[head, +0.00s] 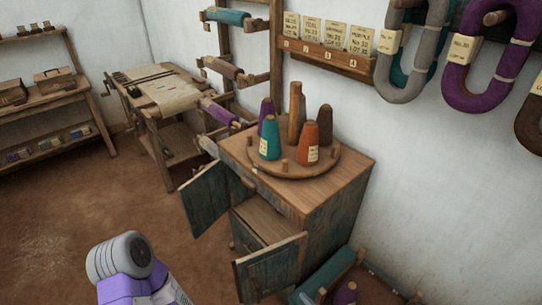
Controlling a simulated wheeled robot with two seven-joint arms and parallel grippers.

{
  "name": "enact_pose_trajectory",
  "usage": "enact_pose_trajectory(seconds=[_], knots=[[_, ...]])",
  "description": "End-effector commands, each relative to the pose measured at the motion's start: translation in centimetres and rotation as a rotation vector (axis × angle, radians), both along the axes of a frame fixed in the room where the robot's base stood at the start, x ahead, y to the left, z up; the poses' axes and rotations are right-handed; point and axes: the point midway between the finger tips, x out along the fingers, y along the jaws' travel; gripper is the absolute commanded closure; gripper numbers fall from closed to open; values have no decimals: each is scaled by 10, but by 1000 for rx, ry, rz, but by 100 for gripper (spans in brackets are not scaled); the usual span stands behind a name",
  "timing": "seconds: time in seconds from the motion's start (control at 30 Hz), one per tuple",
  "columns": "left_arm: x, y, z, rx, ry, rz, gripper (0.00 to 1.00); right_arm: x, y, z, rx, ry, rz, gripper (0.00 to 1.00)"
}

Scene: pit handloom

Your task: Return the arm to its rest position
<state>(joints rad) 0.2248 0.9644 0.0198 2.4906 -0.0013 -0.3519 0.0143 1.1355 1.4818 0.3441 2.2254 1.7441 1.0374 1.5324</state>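A grey and purple link of one of my arms shows at the bottom left, over the brown floor. It touches nothing that I can see. Neither my left nor my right gripper shows in the head view, so I cannot see whether they hold anything.
A wooden cabinet (330,205) stands with both doors open; cones, including a teal cone (270,138) and an orange cone (305,143), stand on its round turntable (285,170). Yarn hanks hang right. The left floor (60,220) is clear.

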Motion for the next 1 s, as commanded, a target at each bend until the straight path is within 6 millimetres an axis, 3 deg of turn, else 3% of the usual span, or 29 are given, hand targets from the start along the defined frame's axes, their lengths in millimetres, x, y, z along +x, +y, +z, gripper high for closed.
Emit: enact_pose_trajectory(seconds=[0.03,0.1,0.23,0.3,0.4,0.57,0.6,0.8,1.0], knots=[[0,0,1,0,0,0,0,-21,30,8,-145,-124,194,7],[0,0,2,0,0,0,0,-58,60,11,-337,-323,448,7],[0,0,4,0,0,0,0,-127,81,-2,-662,-772,888,7],[0,0,4,0,0,0,0,-156,74,-15,-813,-1054,1105,7],[0,0,5,0,0,0,0,-180,50,-37,-988,-1497,1385,7],[0,0,1,0,0,0,0,-177,9,-63,-1112,-2266,1698,7],[0,0,0,0,0,0,0,-170,1,-66,1065,2342,-1661,7],[0,0,-2,0,0,0,0,-125,-13,-62,650,2022,-1110,7],[0,0,-3,0,0,0,0,-105,-10,-54,514,1884,-908,7]])
